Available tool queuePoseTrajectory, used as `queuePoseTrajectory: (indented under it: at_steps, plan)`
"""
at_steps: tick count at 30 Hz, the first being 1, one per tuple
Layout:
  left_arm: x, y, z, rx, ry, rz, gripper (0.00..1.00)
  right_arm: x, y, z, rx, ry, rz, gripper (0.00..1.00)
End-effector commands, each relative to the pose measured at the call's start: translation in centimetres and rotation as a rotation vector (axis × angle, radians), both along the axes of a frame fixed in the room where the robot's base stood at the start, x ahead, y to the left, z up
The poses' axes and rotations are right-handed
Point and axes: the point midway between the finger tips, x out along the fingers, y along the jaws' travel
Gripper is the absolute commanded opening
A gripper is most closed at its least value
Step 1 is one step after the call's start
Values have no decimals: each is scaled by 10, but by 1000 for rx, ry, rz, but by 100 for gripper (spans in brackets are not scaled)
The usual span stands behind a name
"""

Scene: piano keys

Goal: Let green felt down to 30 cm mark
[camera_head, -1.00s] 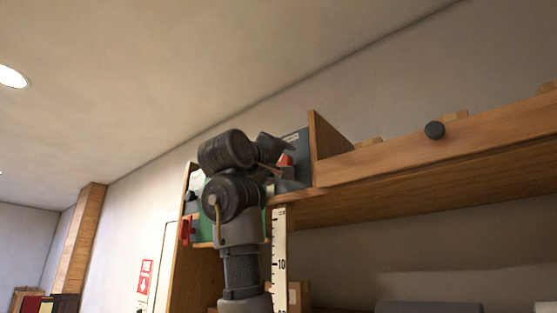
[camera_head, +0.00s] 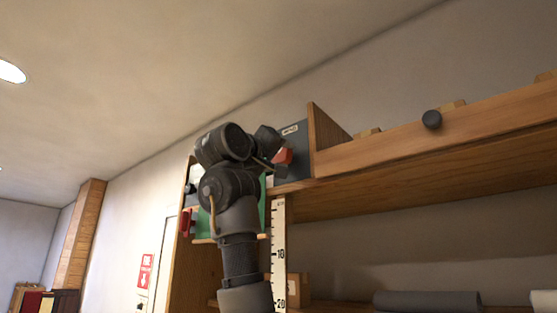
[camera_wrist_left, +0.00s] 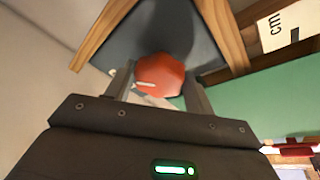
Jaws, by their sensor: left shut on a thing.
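My left gripper (camera_head: 277,165) is up at the shelf's left end, shut on a red knob (camera_head: 284,156) on a dark grey panel (camera_head: 293,139). In the left wrist view the two fingers (camera_wrist_left: 160,82) stand either side of the red faceted knob (camera_wrist_left: 160,73). Green felt (camera_head: 262,203) hangs behind my arm, which hides much of it. It also shows as a green sheet in the left wrist view (camera_wrist_left: 265,92). A white cm scale (camera_head: 279,235) hangs beside it, with 10 and 20 readable; the 30 mark is out of view. My right gripper is not in view.
A wooden rail (camera_head: 450,133) with a black knob (camera_head: 432,120) runs to the right. A red handle (camera_head: 187,222) sits at the left post. A cardboard box (camera_head: 298,290) and a grey roll (camera_head: 427,301) lie on the lower shelf.

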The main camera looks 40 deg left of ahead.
Motion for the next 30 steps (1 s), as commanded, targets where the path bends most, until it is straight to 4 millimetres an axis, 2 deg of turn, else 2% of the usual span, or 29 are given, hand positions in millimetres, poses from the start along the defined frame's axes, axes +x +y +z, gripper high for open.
queuePoseTrajectory:
  at_steps: [3, 15, 30]
  plan:
    - [-1, 0, -3, 97, 0, -3, 31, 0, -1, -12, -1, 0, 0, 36]
    - [-1, 2, -2, 478, 8, -3, 31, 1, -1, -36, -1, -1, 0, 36]
    - [-1, 4, 1, 954, 19, -3, 31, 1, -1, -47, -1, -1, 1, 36]
